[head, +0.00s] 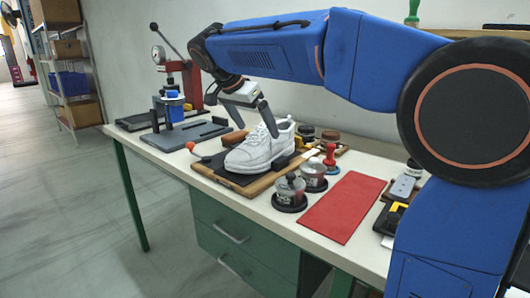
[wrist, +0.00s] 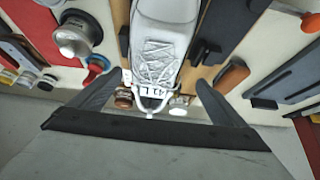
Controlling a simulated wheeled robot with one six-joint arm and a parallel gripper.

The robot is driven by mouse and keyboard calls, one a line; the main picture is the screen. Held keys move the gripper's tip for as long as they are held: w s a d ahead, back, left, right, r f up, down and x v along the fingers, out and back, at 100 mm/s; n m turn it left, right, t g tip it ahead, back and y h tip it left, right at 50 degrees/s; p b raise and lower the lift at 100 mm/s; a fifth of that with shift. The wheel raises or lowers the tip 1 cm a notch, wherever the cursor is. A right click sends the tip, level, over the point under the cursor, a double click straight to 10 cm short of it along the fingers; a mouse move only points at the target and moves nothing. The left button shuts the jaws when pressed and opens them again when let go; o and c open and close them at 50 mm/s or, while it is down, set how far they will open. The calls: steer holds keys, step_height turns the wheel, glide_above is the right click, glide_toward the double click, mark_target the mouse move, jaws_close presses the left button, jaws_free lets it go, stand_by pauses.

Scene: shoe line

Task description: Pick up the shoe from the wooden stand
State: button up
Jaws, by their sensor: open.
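A white lace-up shoe (head: 262,148) sits on the wooden stand (head: 262,184), which has a dark top pad, on the table. In the wrist view the shoe (wrist: 160,55) points away from me, its heel end nearest my gripper. My gripper (head: 255,120) is above the shoe's ankle end in the head view, pointing down. In the wrist view the two dark fingers of my gripper (wrist: 158,92) are spread wide, one on each side of the shoe's heel end. Nothing is held between them. I cannot tell exactly how high the fingertips are above the shoe.
Two metal-lidded pots (head: 290,190) stand right of the stand, with a red-handled stamp (head: 331,157) behind. A red mat (head: 342,206) lies further right. A dark fixture (head: 185,130) and a red press (head: 186,80) stand at the left. Small jars are behind the shoe.

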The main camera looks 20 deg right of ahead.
mark_target(260, 131)
steer(key=x, duration=0.5)
steer(key=shift+s+d, duration=0.2)
steer(key=shift+s, duration=0.2)
steer(key=shift+w+d+f, duration=0.25)
steer(key=shift+f, duration=0.3)
steer(key=c, duration=1.4)
steer(key=shift+r, duration=0.15)
